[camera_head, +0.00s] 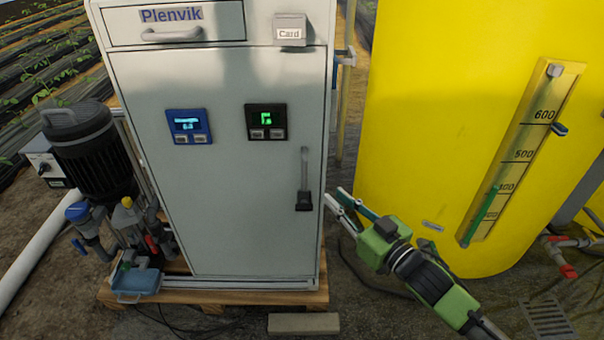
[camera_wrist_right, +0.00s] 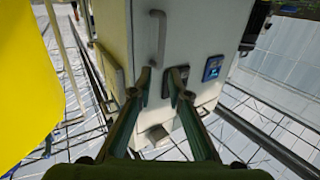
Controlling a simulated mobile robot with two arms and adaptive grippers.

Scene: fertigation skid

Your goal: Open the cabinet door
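The grey-white cabinet (camera_head: 235,170) stands upright, its large front door (camera_head: 225,215) closed flush. A grey vertical bar handle (camera_head: 304,172) with a dark block at its lower end sits near the door's right edge. The handle also shows in the right wrist view (camera_wrist_right: 157,38), beyond the fingertips. My right gripper (camera_head: 334,197) is to the right of the cabinet and the handle, pointing left towards it, fingers apart and empty. In the right wrist view, both fingers (camera_wrist_right: 162,74) are spread with nothing between them. My left gripper is not in view.
A drawer with a handle (camera_head: 172,35) is above the door, beside a card box (camera_head: 290,31). Blue (camera_head: 188,126) and black (camera_head: 266,122) panels sit on the door. A yellow tank (camera_head: 455,120) stands right. A pump (camera_head: 88,145) stands left. A block (camera_head: 304,323) lies in front.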

